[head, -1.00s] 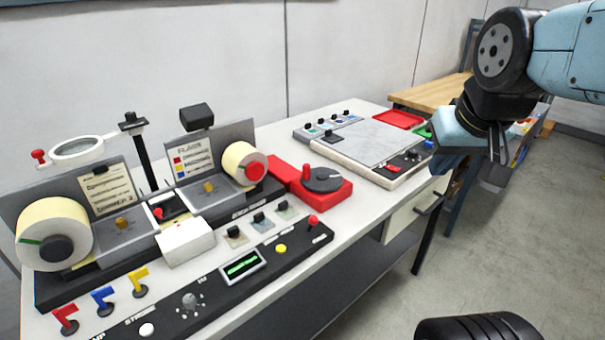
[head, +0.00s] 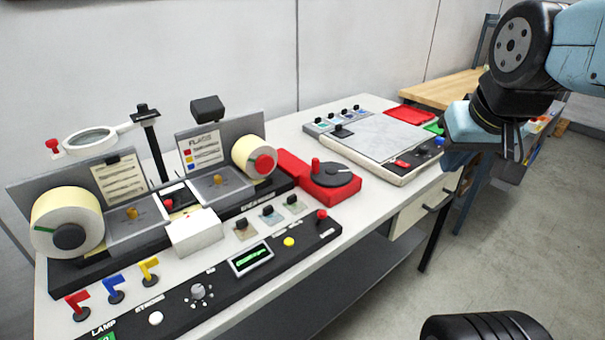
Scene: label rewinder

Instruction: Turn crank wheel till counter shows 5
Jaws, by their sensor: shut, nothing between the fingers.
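The crank wheel (head: 335,176) is a dark disc on a red block, with a red upright handle knob (head: 316,164) at its left side. It stands near the middle of the white table, right of the rewinder's right roll. The counter (head: 250,258) is a small framed screen with green marks on the black front panel; its digits are too small to read. My gripper (head: 510,172) hangs in the air at the right, beyond the table's right end and well apart from the crank. It is shut and empty; its fingertips show poorly.
The rewinder holds a left label roll (head: 67,222) and a right roll (head: 254,157). A magnifier (head: 92,140) and a black post (head: 152,145) rise behind it. A grey-topped flat unit (head: 385,138) stands right of the crank. Grey floor (head: 480,260) is open at the right.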

